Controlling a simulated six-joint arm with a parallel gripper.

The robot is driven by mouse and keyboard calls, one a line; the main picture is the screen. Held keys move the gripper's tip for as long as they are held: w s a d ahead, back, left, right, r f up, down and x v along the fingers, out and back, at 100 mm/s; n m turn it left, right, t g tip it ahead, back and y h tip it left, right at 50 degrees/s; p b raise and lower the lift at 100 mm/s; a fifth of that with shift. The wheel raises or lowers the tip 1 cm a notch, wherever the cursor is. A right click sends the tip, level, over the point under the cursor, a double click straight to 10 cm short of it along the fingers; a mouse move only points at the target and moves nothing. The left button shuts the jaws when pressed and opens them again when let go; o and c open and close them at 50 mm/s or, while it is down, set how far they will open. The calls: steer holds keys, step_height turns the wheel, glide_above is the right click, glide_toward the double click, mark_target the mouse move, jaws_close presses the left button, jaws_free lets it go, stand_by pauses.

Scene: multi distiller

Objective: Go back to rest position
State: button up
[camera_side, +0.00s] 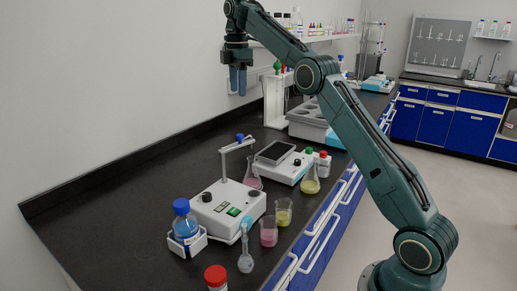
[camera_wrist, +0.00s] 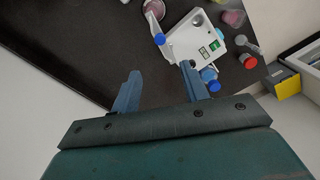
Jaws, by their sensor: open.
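My gripper (camera_side: 238,80) is high above the black bench, near the white wall, with its fingers pointing down. In the wrist view the two blue-grey fingers of my gripper (camera_wrist: 162,88) stand apart with nothing between them. The jaws are open and empty. My gripper touches nothing in either view.
Below on the bench (camera_side: 110,215) are a white stirrer with an arm (camera_side: 228,208), a blue-capped bottle (camera_side: 185,226), a red-capped bottle (camera_side: 216,279), beakers (camera_side: 284,212) and a flask (camera_side: 310,181). A white stand (camera_side: 274,100) and shelf are behind. Air around my gripper is free.

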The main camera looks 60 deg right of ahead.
steer(key=s+a+r+m+t, duration=0.2)
steer(key=s+a+r+m, duration=0.1)
steer(key=s+a, duration=0.4)
steer(key=s+a+r+m+t, duration=0.1)
steer(key=s+a+r+m, duration=0.3)
steer(key=s, duration=0.5)
steer(key=s+a+f+m+t, duration=0.1)
steer(key=s+a+f+m, duration=0.1)
steer(key=s+f, duration=0.5)
steer(key=s+a+f+m+t, duration=0.1)
steer(key=s+a+f+m, duration=0.2)
steer(key=s, duration=1)
step_height(320, 180, down, 6)
steer(key=shift+a+r+t, duration=0.2)
steer(key=shift+a+t, duration=0.1)
steer(key=shift+a, duration=0.65)
